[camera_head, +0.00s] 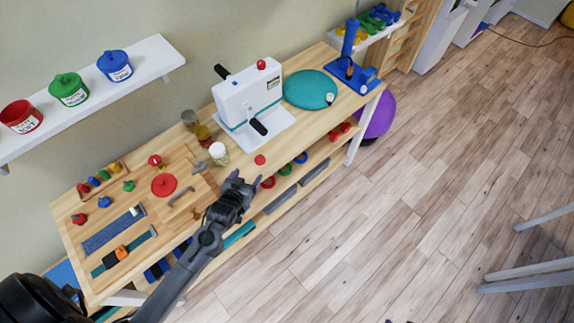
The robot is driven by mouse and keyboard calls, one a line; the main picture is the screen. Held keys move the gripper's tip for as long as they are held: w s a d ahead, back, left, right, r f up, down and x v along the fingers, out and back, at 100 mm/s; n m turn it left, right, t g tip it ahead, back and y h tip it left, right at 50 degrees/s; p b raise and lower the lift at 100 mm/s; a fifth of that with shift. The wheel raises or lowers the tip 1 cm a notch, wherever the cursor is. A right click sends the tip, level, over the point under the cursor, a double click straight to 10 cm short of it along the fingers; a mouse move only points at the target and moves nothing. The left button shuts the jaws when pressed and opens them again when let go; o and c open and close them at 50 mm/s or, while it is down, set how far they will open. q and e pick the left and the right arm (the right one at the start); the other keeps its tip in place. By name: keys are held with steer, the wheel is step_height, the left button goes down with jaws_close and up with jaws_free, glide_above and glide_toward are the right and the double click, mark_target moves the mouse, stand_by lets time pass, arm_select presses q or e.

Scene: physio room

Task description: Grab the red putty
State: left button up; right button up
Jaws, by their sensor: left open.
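A red tub (21,117) with a white label, which looks like the red putty, stands at the left end of the white wall shelf (146,62). A green tub (69,89) and a blue tub (115,66) stand in a row to its right. The red tub is upright and its lid is partly cut off by the angle of view. My left gripper (246,178) is open and empty over the front edge of the wooden table, well to the right of and below the shelf. My right gripper is not in view.
The wooden table (290,137) holds a white machine with black handles (249,97), a teal disc (309,89), small jars (219,153), a red disc (164,185) and coloured pegs. Lower shelves hold rings and bars. Open floor (400,200) lies to the right.

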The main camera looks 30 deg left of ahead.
mark_target(260, 159)
arm_select(q)
steer(key=f+b, duration=0.1)
steer(key=w+a+f+b, duration=0.1)
steer(key=w+b, duration=0.1)
steer(key=shift+a+f, duration=0.3)
steer(key=shift+f, duration=0.1)
steer(key=x, duration=0.4)
steer(key=shift+w+d+r, duration=0.1)
steer(key=shift+w+r, duration=0.05)
steer(key=shift+w, duration=0.15)
steer(key=shift+w+f+b, duration=0.3)
steer(key=shift+w+b, duration=0.05)
steer(key=shift+w, duration=0.15)
steer(key=x, duration=0.5)
steer(key=shift+s+d+f+b, duration=0.1)
steer(key=shift+b, duration=0.3)
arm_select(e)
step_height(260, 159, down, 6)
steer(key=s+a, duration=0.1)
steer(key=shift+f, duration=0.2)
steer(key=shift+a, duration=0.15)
arm_select(q)
steer(key=c, duration=1.1)
